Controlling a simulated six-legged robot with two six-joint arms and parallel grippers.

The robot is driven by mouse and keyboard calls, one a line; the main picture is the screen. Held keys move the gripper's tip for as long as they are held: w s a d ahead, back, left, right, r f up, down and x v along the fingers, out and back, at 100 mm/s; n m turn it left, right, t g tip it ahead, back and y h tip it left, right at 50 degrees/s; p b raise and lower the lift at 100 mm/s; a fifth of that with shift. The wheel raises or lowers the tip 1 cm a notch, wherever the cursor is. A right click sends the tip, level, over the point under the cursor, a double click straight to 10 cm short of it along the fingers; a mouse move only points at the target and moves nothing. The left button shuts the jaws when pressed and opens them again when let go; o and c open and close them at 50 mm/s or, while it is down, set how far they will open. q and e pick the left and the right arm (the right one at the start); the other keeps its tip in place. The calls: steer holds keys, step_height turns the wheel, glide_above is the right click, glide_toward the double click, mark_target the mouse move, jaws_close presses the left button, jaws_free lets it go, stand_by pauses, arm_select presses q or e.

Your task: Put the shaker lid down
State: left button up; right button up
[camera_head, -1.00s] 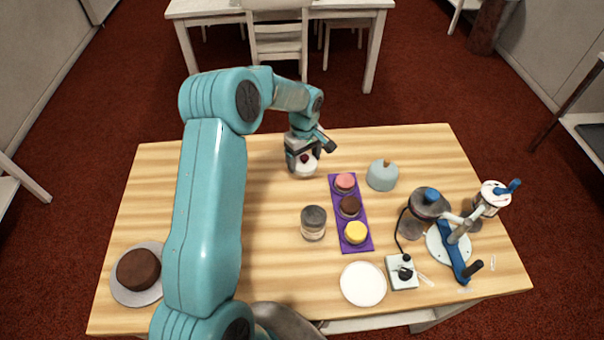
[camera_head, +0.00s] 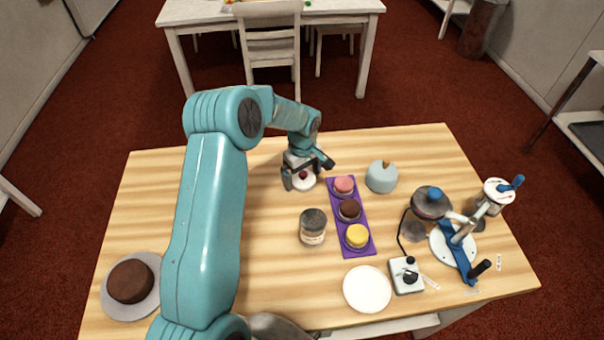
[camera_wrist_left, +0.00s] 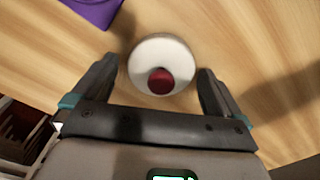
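The shaker lid, white and round with a dark red knob, shows in the left wrist view (camera_wrist_left: 162,62) between my left gripper's fingers (camera_wrist_left: 158,88). There is a gap on both sides of it, so the fingers do not touch it. It appears to stand upright on the wooden table. In the head view, the lid (camera_head: 303,181) is partly hidden by my left gripper (camera_head: 302,184), which is open around it, low over the back of the table. A jar (camera_head: 313,227) with a dark top and clear lower body stands nearer the front. My right gripper is not in view.
A purple tray (camera_head: 365,248) with pink, brown and yellow cakes lies right of the lid. A blue-grey dome (camera_head: 382,177), a white plate (camera_head: 367,288), a control box (camera_head: 406,275) and a turntable (camera_head: 452,243) stand further right. A chocolate cake (camera_head: 130,281) sits front left.

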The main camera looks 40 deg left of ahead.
mark_target(302, 172)
arm_select(q)
step_height(302, 172, up, 12)
steer(key=p, duration=0.6)
steer(key=shift+r, duration=0.2)
steer(key=shift+s, duration=0.1)
